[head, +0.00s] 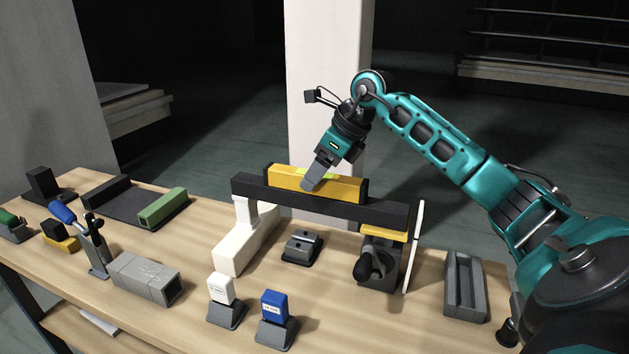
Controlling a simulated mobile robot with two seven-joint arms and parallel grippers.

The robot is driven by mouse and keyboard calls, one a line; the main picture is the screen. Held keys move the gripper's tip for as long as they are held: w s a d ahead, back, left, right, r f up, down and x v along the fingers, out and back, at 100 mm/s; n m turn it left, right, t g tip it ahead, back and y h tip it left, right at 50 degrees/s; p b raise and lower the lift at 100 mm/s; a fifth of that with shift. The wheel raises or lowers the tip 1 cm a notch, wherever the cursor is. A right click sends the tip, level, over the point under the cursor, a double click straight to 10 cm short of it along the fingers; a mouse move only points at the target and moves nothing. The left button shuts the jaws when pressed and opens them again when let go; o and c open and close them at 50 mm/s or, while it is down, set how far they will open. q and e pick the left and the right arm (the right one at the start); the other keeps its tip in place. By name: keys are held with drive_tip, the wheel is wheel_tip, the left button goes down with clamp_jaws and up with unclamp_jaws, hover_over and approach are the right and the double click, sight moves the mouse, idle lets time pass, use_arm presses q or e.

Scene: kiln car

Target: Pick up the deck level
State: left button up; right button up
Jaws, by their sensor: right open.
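The deck level, a yellow bar with black ends and a light green strip on top (345,188), lies on a long black beam (375,211) in the middle of the head view. My right gripper (312,182) comes down over the level's left part. One grey finger shows in front of the level's near face; the other finger is hidden, so I cannot tell whether they touch it. The right gripper is open. The level rests on the beam. My left gripper is out of view.
The beam spans a white support (240,240) and a dark grey stand with a clamp knob (378,265). A thin white upright plate (414,247) stands close by on the right. A grey tray (464,287), a blue box (274,304) and a grey block (147,277) are on the wooden bench.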

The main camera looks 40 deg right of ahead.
drive_tip(key=shift+x, duration=0.8)
drive_tip(key=shift+c, duration=0.3)
drive_tip(key=shift+r, duration=0.1)
clamp_jaws()
